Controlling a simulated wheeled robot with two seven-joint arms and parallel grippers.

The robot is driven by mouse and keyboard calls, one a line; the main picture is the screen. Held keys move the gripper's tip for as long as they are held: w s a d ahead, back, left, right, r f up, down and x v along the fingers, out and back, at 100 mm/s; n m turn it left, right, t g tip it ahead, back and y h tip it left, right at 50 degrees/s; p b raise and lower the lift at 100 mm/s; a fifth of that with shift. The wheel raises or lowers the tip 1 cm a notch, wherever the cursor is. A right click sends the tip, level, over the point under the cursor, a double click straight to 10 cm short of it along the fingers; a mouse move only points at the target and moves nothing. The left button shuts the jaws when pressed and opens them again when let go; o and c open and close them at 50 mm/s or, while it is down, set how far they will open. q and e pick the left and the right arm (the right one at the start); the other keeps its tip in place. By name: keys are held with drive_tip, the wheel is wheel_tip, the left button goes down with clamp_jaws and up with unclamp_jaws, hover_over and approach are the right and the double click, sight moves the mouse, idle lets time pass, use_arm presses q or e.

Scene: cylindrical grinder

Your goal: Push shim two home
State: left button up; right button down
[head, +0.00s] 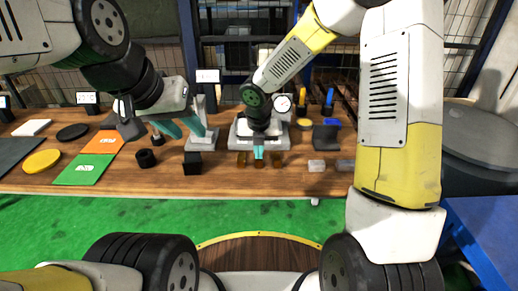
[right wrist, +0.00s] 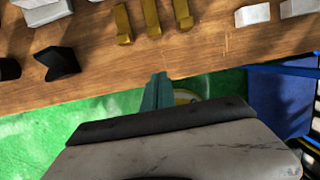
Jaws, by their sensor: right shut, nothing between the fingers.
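Three brass-coloured shims lie side by side on the wooden bench near its front edge, below the grey machine. In the right wrist view they are the left shim (right wrist: 122,25), the middle shim (right wrist: 152,18) and the right shim (right wrist: 182,12). No label shows which is shim two. In the head view the left shim (head: 241,158) and right shim (head: 277,158) flank my right gripper (head: 258,152), which hides much of the middle one. My right gripper is shut and empty; its tips (right wrist: 160,80) are apart from the shims in the wrist view. My left gripper (head: 186,130) is open and empty.
The grey machine base (head: 245,140) stands behind the shims. Pale blocks (head: 317,166) lie to the right, a black V-block (head: 193,163) to the left. Green and orange mats (head: 80,171) and a yellow disc (head: 42,161) are further left. The bench front strip is mostly clear.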

drive_tip(key=x, duration=1)
drive_tip(key=shift+f, duration=0.2)
drive_tip(key=w, duration=0.3)
drive_tip(key=shift+r, duration=0.2)
drive_tip(key=shift+w, duration=0.55)
